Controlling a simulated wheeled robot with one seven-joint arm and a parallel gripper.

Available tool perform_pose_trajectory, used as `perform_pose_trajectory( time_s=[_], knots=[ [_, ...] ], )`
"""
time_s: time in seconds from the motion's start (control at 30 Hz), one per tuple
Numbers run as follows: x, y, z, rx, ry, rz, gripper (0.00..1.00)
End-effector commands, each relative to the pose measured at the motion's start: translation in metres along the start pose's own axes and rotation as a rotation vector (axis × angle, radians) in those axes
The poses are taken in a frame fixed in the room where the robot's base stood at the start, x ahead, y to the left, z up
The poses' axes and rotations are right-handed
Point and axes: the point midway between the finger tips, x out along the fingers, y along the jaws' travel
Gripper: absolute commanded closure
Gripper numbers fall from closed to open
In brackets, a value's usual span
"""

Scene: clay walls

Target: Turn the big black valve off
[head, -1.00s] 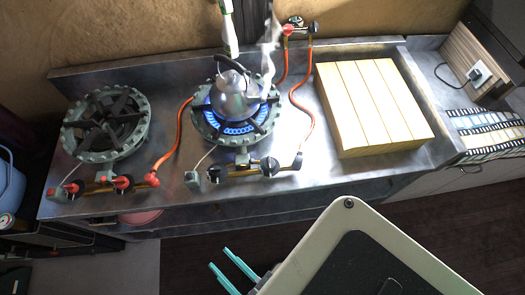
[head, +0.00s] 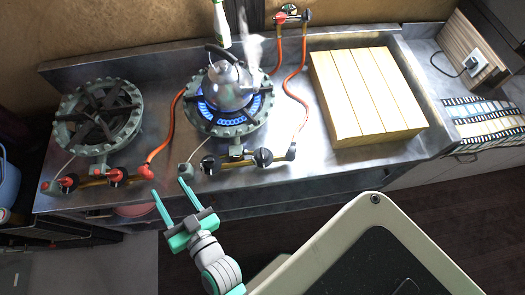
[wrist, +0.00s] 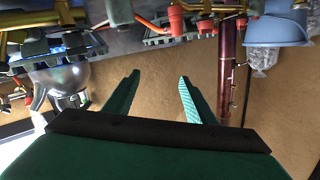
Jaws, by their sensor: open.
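Two black valve knobs sit on the brass pipe in front of the lit right burner (head: 230,105): a left knob (head: 209,164) and a right knob (head: 263,158). The right one looks slightly larger. Blue flames burn under a steaming silver kettle (head: 228,88), which also shows in the wrist view (wrist: 66,82). My gripper (head: 169,186) is open and empty, in front of the counter's front edge, below and left of the black knobs in the head view. Its green fingers also show apart in the wrist view (wrist: 159,82). They appear clear of both knobs.
An unlit left burner (head: 98,118) has red valve knobs (head: 117,175) in front. Orange hoses (head: 163,140) run beside the burners. A green-and-white bottle (head: 221,25) stands behind the kettle. A wooden board (head: 367,95) lies on the right of the counter. Dark floor is open in front.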

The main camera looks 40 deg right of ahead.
Motion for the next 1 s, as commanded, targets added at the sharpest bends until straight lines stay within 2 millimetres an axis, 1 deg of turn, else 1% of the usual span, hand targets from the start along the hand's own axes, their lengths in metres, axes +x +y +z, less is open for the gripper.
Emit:
perform_pose_trajectory(
  time_s=[0.03, 0.1, 0.17, 0.2, 0.27, 0.3, 0.4, 0.5, 0.6, 0.73, 0.87, 1.0],
  knots=[
    [0.020, -0.004, -0.016, 0.005, 0.028, -0.018, 0.50],
    [0.043, -0.012, -0.034, 0.006, 0.050, -0.051, 0.50],
    [0.061, -0.019, -0.051, -0.001, 0.069, -0.083, 0.50],
    [0.072, -0.023, -0.062, -0.010, 0.081, -0.106, 0.50],
    [0.087, -0.030, -0.080, -0.028, 0.097, -0.142, 0.50],
    [0.097, -0.034, -0.092, -0.045, 0.108, -0.167, 0.50],
    [0.117, -0.041, -0.121, -0.097, 0.132, -0.227, 0.50],
    [0.133, -0.049, -0.148, -0.170, 0.147, -0.290, 0.50],
    [0.144, -0.057, -0.171, -0.259, 0.153, -0.357, 0.50],
    [0.152, -0.067, -0.192, -0.396, 0.142, -0.445, 0.50],
    [0.156, -0.069, -0.203, -0.553, 0.109, -0.524, 0.50],
    [0.156, -0.063, -0.204, -0.737, 0.042, -0.603, 0.50]
  ],
)
